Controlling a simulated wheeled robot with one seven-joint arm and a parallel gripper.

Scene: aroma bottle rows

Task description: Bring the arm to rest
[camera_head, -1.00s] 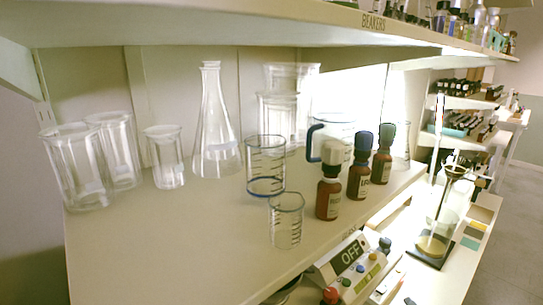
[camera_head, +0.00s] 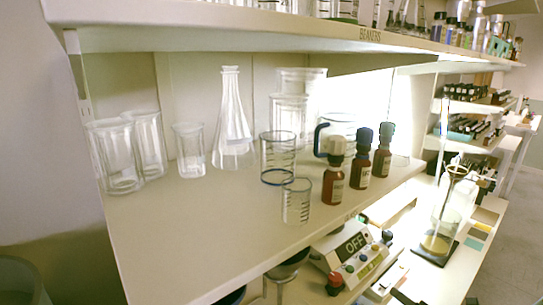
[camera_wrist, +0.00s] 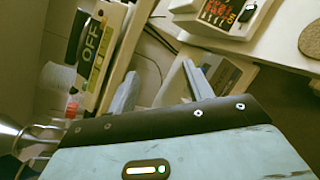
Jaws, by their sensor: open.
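My gripper (camera_wrist: 160,92) shows in the wrist view, its two grey fingers apart with nothing between them. It is tilted and points toward the lower bench, to the right of the device with the OFF sign (camera_wrist: 88,45). My gripper is not visible in the head view. There, three brown bottles stand in a row on the shelf: one with a pale cap (camera_head: 333,180), one with a dark cap (camera_head: 361,168), and one with a grey-green cap (camera_head: 383,158).
The shelf (camera_head: 190,235) also holds glass beakers (camera_head: 277,157) and a conical flask (camera_head: 232,130). Its front left is clear. Below is the device with the OFF sign (camera_head: 350,250). In the wrist view, a device with a red display (camera_wrist: 225,15) stands on the bench.

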